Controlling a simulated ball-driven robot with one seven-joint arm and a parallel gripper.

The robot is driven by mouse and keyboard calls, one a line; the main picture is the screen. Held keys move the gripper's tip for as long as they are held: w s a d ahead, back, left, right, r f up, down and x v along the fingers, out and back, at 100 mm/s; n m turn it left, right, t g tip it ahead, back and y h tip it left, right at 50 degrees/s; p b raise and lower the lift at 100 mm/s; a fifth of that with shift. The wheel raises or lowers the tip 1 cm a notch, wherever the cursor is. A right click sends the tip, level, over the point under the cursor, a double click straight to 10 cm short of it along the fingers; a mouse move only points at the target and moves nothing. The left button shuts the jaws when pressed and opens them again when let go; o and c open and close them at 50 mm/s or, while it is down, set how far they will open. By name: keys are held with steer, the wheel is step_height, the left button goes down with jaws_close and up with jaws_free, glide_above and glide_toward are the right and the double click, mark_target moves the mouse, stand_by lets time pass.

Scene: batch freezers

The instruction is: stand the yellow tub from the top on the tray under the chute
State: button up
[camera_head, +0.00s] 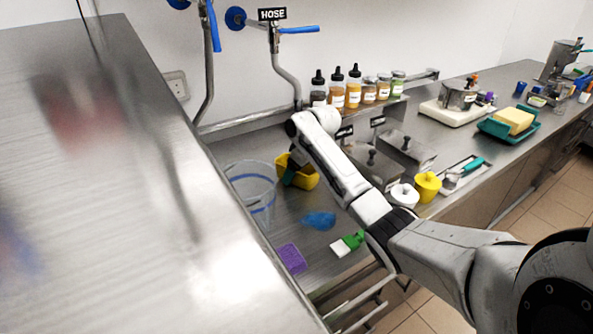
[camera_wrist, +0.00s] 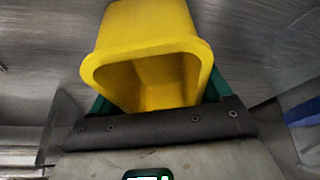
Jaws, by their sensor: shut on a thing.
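The yellow tub (camera_head: 309,180) is in my gripper (camera_head: 292,172), low over the steel counter near the clear bucket. In the wrist view the same tub (camera_wrist: 150,45) lies between the green fingers of my gripper (camera_wrist: 160,98), with its open mouth toward the camera. It looks empty inside, and it appears tilted. I cannot tell whether it touches the counter. I cannot make out the chute or the tray under it in either view.
A clear bucket (camera_head: 251,192) stands left of the tub. A blue cloth (camera_head: 318,220), a purple sponge (camera_head: 291,259) and a green-handled scraper (camera_head: 347,243) lie nearer. Bottles (camera_head: 337,88) stand behind. A large steel top (camera_head: 120,230) fills the left, with blurred things over it.

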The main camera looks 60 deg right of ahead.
steer(key=shift+f, duration=0.15)
steer(key=o, duration=1)
